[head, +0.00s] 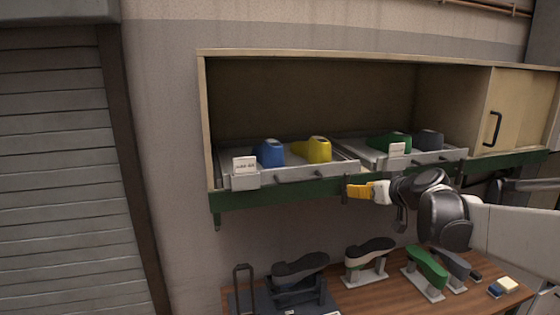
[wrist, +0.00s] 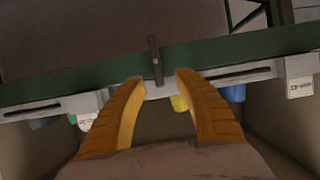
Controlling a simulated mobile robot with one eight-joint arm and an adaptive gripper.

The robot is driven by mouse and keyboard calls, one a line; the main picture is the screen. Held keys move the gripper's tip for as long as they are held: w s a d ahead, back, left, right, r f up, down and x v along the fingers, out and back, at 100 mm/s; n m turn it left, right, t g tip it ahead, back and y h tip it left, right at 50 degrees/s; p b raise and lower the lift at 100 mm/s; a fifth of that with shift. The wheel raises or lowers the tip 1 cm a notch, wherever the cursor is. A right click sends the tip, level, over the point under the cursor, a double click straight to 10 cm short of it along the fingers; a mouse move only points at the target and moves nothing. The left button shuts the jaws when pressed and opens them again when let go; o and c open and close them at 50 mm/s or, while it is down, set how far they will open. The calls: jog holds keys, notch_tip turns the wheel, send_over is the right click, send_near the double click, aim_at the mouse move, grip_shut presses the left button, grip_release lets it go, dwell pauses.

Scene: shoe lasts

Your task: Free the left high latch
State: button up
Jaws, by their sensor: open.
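The left latch (head: 345,188) is a small dark upright bar on the green rail (head: 270,197) below the open shelf. In the wrist view the latch (wrist: 154,58) crosses the rail and its end reaches the tray front edge. My gripper (head: 353,191) has yellow fingers and is close to the latch, from the right in the head view. In the wrist view my gripper (wrist: 161,77) is open, with the latch seen between its fingertips. Nothing is held. Whether a finger touches the latch cannot be told.
The left tray (head: 325,174) holds a blue last (head: 270,153) and a yellow last (head: 318,149). The right tray (head: 430,158) holds a green last (head: 393,142) and a grey one (head: 429,139). Below, a wooden bench (head: 385,297) carries several shoe lasts on stands.

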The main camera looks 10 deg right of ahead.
jog(key=w, duration=0.1)
jog(key=p, duration=0.2)
send_over(344, 204)
jog(key=w, duration=0.1)
jog(key=f, duration=0.3)
jog(key=shift+d+f, duration=0.25)
jog(key=shift+f, duration=0.1)
jog(key=shift+s, duration=0.1)
grip_shut()
